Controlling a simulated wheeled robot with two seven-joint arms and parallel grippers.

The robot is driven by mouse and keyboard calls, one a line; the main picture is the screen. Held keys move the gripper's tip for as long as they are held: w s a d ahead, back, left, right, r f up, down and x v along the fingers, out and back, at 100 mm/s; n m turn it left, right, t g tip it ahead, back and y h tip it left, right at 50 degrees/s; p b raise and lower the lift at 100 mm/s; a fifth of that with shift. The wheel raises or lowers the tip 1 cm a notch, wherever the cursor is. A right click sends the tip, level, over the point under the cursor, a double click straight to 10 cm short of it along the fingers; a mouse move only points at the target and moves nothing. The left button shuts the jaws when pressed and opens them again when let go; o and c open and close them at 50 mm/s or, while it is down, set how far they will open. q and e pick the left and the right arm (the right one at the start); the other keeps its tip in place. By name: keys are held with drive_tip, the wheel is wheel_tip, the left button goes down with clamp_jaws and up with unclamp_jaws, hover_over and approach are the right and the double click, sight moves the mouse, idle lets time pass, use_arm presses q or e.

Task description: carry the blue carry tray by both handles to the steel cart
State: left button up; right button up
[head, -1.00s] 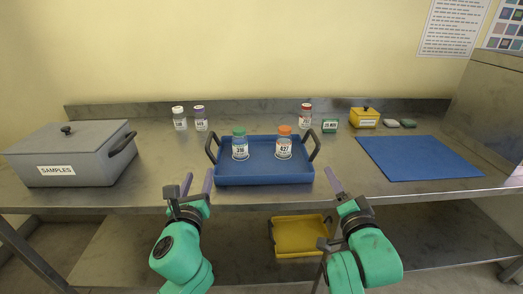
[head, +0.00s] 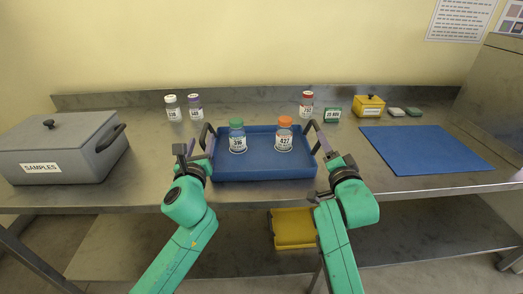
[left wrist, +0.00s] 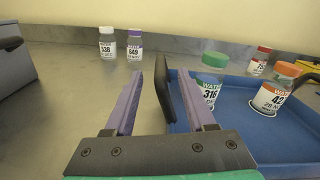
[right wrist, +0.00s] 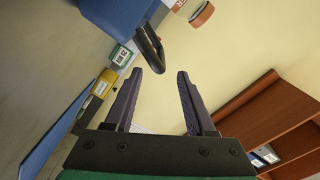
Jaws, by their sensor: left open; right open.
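The blue carry tray (head: 262,172) sits on the steel bench with a dark upright handle at each end. It holds a green-capped bottle (head: 237,136) and an orange-capped bottle (head: 284,134). My left gripper (head: 194,150) is open at the tray's left handle; in the left wrist view that handle (left wrist: 163,88) stands between the spread fingers. My right gripper (head: 327,150) is open near the right handle. In the tilted right wrist view, the right handle (right wrist: 149,46) appears just beyond the fingertips, toward the left finger. I cannot make out a steel cart.
A grey SAMPLES box (head: 62,150) stands at left. Two bottles (head: 183,107) and a red-capped bottle (head: 306,104) stand behind the tray. A blue mat (head: 425,150) lies at right, with a yellow box (head: 369,106) behind it. A yellow tray (head: 292,230) is on the lower shelf.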

sight(208, 124)
use_arm(q)
drive_tip(key=w, duration=0.7)
drive_tip(key=shift+w+a+f, duration=0.1)
drive_tip(key=shift+w+a, duration=0.05)
drive_tip(key=shift+a, duration=0.1)
use_arm(e)
drive_tip(key=w, duration=0.7)
drive_tip(key=shift+w+a, duration=0.15)
drive_tip(key=shift+a, duration=0.2)
use_arm(q)
clamp_jaws()
use_arm(e)
clamp_jaws()
use_arm(q)
drive_tip(key=shift+d, duration=0.15)
use_arm(e)
drive_tip(key=shift+a+r, duration=0.1)
drive_tip(key=shift+a, duration=0.05)
drive_tip(key=shift+r, duration=0.1)
